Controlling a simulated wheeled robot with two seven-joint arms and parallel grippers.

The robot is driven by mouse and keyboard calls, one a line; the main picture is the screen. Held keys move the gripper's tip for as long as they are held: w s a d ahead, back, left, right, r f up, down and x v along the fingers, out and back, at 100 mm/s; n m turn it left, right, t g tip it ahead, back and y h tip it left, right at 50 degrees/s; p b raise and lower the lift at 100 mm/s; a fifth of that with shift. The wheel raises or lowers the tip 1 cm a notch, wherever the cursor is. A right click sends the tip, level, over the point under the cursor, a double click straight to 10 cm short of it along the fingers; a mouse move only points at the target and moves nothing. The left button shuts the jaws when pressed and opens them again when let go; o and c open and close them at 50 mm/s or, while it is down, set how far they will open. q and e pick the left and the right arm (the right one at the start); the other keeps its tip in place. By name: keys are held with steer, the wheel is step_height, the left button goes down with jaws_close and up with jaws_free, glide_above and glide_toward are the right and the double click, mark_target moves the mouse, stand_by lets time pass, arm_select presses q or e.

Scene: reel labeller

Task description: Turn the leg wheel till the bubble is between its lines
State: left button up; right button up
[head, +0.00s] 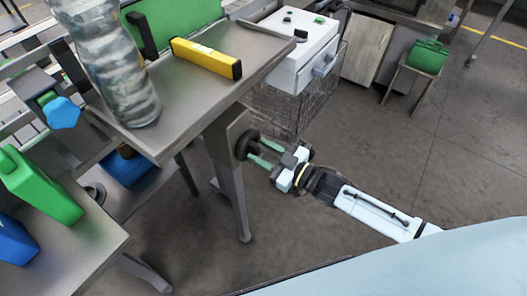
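The yellow spirit level (207,57) lies on the grey table (190,95); its bubble and lines cannot be made out from here. The dark round leg wheel (245,145) sits on the side of the table's leg, below the top. My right gripper (257,148) reaches it from the right. Its two green fingers are apart, one above the other, with their tips at the wheel. I cannot tell whether they press on its rim or only stand around it. My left gripper is not in view.
A clear wrapped column (118,65) and a green panel (145,35) stand on the table. At left are a green container (40,185) and a blue knob (62,112).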

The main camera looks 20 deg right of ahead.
jaws_close()
steer(key=shift+n, duration=0.4)
steer(key=n, duration=0.2)
steer(key=shift+n, duration=0.4)
steer(key=n, duration=0.3)
steer(key=shift+s+a+f+n, duration=0.1)
steer(key=shift+n, duration=0.2)
steer(key=n+b, duration=0.1)
steer(key=n, duration=0.4)
steer(key=shift+f, duration=0.2)
steer(key=n+b, duration=0.1)
steer(key=n, duration=0.5)
steer(key=shift+f+b, duration=0.1)
steer(key=shift+b, duration=0.3)
